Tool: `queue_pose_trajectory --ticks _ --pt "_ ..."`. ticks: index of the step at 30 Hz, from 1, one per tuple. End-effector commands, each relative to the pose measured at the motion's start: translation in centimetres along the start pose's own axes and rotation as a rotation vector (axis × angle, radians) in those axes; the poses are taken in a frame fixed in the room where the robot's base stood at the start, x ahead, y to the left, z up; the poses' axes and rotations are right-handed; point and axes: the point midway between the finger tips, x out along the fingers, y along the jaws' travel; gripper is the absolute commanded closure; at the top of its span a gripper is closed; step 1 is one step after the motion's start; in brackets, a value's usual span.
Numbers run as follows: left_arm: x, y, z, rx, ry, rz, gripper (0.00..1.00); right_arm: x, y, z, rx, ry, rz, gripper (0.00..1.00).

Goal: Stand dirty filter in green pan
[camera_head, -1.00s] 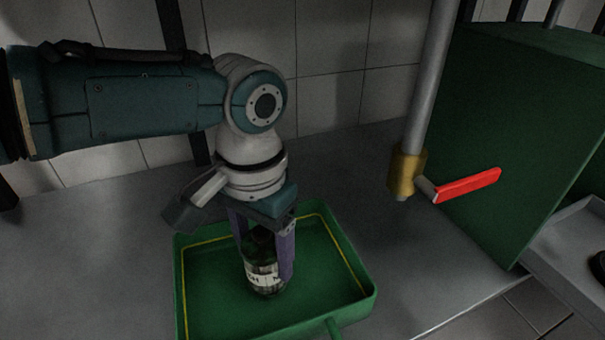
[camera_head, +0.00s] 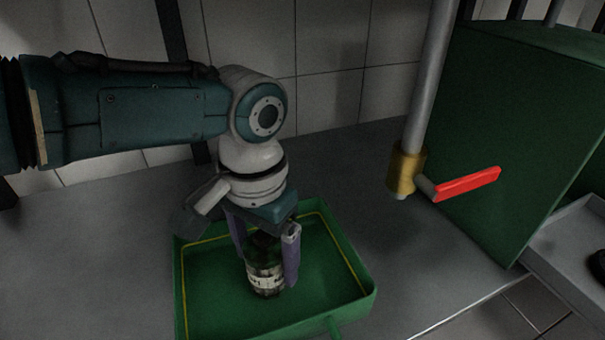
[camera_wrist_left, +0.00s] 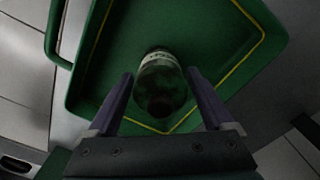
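The dirty filter (camera_head: 265,277), a dark green canister with a pale printed band, stands upright on the floor of the green pan (camera_head: 325,322). In the left wrist view the filter (camera_wrist_left: 160,88) shows from above, inside the pan (camera_wrist_left: 205,28). My left gripper (camera_head: 266,268) points down over it from above, one purple finger on each side. In the left wrist view a gap shows between each finger of the gripper (camera_wrist_left: 159,74) and the filter, so it is open around it. My right gripper is not in view.
A grey pipe with a brass valve (camera_head: 405,170) and red lever (camera_head: 467,185) hangs to the right of the pan. A large green cabinet (camera_head: 525,130) stands further right, beside a grey tray (camera_head: 575,240). The grey bench (camera_head: 90,265) is clear left of the pan.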

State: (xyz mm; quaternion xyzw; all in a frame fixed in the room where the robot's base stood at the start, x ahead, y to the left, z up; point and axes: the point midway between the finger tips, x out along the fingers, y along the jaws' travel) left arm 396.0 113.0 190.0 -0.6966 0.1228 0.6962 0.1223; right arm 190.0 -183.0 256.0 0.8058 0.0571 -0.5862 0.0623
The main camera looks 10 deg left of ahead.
Motion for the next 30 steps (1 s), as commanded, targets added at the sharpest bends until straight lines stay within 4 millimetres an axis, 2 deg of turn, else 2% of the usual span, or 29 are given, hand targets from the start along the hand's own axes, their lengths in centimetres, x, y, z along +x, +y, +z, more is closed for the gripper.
queue_pose_trajectory --ticks 1,3,10,14,27,30 --pt "0.0 0.0 0.0 0.0 0.0 0.0 0.08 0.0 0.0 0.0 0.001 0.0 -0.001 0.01" --pt "0.0 0.0 0.0 0.0 -0.001 0.0 0.0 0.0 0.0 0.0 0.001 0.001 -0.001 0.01" --pt "0.0 0.0 0.1 0.0 -0.001 -0.001 0.0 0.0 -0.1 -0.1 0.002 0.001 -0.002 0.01" --pt "-0.7 0.0 0.0 0.0 -0.001 -0.001 0.0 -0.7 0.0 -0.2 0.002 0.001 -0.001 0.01" --pt "-7.1 0.0 0.0 0.0 -0.001 0.001 0.0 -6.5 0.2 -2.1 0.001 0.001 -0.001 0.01" --pt "-7.7 0.0 0.1 0.0 -0.001 0.0 0.0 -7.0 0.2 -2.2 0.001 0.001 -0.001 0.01"
